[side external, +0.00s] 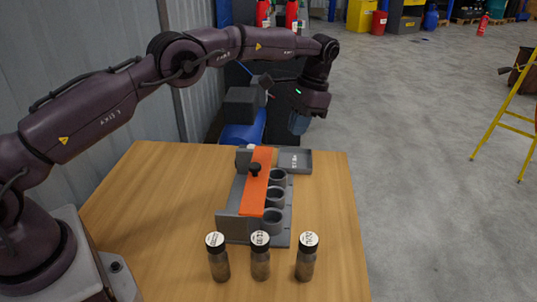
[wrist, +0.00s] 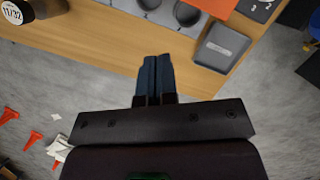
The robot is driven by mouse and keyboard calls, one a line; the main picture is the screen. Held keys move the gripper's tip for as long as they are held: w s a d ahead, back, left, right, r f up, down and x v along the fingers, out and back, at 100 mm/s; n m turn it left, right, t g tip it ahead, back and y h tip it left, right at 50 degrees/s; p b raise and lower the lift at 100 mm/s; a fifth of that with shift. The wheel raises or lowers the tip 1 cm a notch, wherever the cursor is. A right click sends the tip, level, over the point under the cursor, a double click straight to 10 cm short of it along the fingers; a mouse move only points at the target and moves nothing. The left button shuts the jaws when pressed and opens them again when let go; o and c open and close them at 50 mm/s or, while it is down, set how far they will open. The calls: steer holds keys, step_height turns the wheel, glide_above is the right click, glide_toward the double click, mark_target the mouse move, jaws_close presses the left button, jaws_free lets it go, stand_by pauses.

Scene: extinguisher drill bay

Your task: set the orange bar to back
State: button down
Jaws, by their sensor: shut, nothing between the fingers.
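The orange bar (side external: 256,181) is a flat orange strip with a black knob (side external: 255,170) on top. It lies along the grey fixture (side external: 235,226), beside a row of three grey round cups (side external: 274,193). A corner of the orange bar (wrist: 222,6) shows at the top of the wrist view; its knob is out of that view. My gripper (wrist: 154,58) is shut and empty, its blue-grey fingers together near the table's edge. In the side view my gripper (side external: 299,122) hangs above and behind the fixture, apart from the bar.
Three dark jars with white labelled lids (side external: 260,258) stand in front of the fixture on the wooden table (side external: 150,215). A shallow grey tray (side external: 296,160) sits at the table's back right; it also shows in the wrist view (wrist: 219,47). The table's right side is clear.

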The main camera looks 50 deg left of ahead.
step_height(320, 180, up, 4)
steer(key=shift+a+f+m, duration=0.1)
steer(key=shift+f+m, duration=0.05)
steer(key=shift+m, duration=0.15)
steer(key=shift+f, duration=0.1)
glide_above(262, 174)
steer(key=w, duration=0.2)
steer(key=shift+s+d+f, duration=0.15)
steer(key=shift+f, duration=2.4)
steer(key=shift+s+d+f, duration=0.1)
steer(key=shift+f, duration=2.4)
